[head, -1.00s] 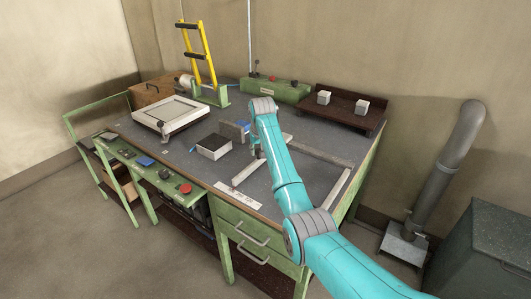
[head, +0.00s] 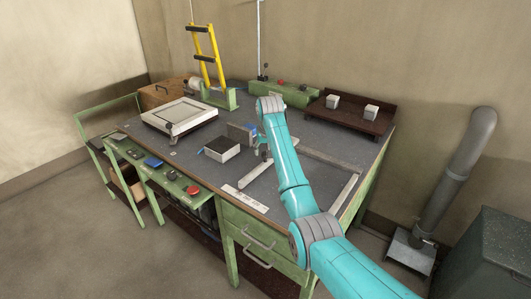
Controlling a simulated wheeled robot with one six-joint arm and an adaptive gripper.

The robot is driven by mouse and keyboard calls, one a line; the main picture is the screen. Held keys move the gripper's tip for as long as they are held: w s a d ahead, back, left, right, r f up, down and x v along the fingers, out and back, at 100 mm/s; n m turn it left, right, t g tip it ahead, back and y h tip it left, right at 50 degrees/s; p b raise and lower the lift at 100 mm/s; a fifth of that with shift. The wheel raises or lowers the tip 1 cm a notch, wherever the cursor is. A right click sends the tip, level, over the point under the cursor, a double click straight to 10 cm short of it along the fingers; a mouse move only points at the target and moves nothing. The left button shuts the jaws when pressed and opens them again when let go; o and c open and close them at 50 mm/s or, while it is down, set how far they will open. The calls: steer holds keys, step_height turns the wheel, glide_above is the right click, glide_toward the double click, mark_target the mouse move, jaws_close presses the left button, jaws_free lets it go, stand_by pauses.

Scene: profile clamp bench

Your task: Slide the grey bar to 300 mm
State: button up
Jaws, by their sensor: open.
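Light grey bars lie on the dark bench top. A short one (head: 249,176) runs from near the front edge back toward my gripper, a long one (head: 328,158) lies to the right behind my arm, and another (head: 347,190) lies along the right side. I cannot tell which is the task's grey bar. My gripper (head: 264,153) points down at the far end of the short bar. It is small and partly hidden by my arm; I cannot tell whether it touches the bar. A white strip with marks (head: 245,201) lies at the front edge; its figures are unreadable.
A dark-topped pale block (head: 222,148) and a grey upright plate (head: 238,134) stand left of my gripper. A white-framed tray (head: 180,116), yellow-railed stand (head: 205,57), green control box (head: 283,94) and brown shelf with two pale cubes (head: 350,116) stand farther back.

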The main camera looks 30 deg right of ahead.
steer(key=v, duration=1)
